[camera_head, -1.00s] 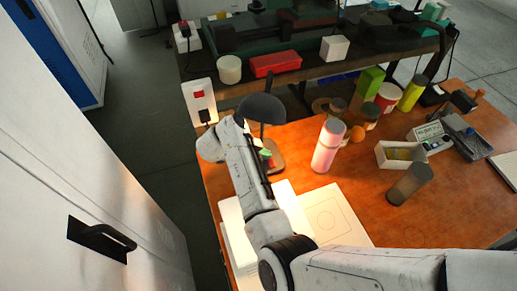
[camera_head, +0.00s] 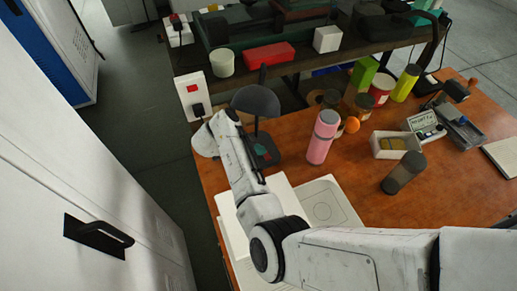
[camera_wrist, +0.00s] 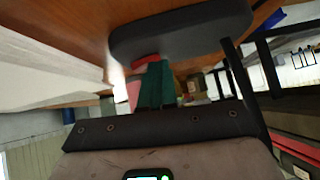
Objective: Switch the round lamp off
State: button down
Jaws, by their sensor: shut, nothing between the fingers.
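The round lamp (camera_head: 257,99) has a dark domed shade and stands at the left end of the orange-brown table. It is unlit, with no glow on the table below. Its dark base (camera_head: 268,150) is partly hidden by my arm in the head view. The wrist view shows a dark rounded slab, apparently the lamp base (camera_wrist: 180,32), with a red part (camera_wrist: 145,62) at its edge. My gripper (camera_wrist: 155,85) has green fingers, shut and empty, with their tips close to that red part. I cannot tell whether they touch.
A pink bottle (camera_head: 320,138) and a grey tumbler (camera_head: 404,173) stand to the right. A white socket box (camera_head: 191,97) with a red switch is left of the lamp. White slabs (camera_head: 325,202) lie in front. A cabinet (camera_head: 100,150) borders the left.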

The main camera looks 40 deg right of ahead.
jog(key=shift+s+a+r+p, duration=0.1)
jog(key=shift+s+p, duration=0.3)
jog(key=shift+p, duration=0.35)
jog(key=shift+s+a+r+p, duration=0.1)
jog(key=shift+s+p, duration=0.3)
jog(key=shift+p, duration=0.3)
jog(key=shift+r+p, duration=0.7)
jog(key=shift+p, duration=0.05)
jog(key=r, duration=0.1)
jog(key=a+r+p, duration=0.1)
jog(key=r, duration=0.2)
jog(key=shift+s+a+r, duration=0.1)
jog(key=shift+s+a, duration=0.1)
jog(key=shift+a, duration=0.1)
jog(key=v, duration=0.7)
jog(key=shift+a+r, duration=0.2)
jog(key=shift+a, duration=0.2)
jog(key=shift+w+f, duration=0.1)
jog(key=shift+w, duration=0.1)
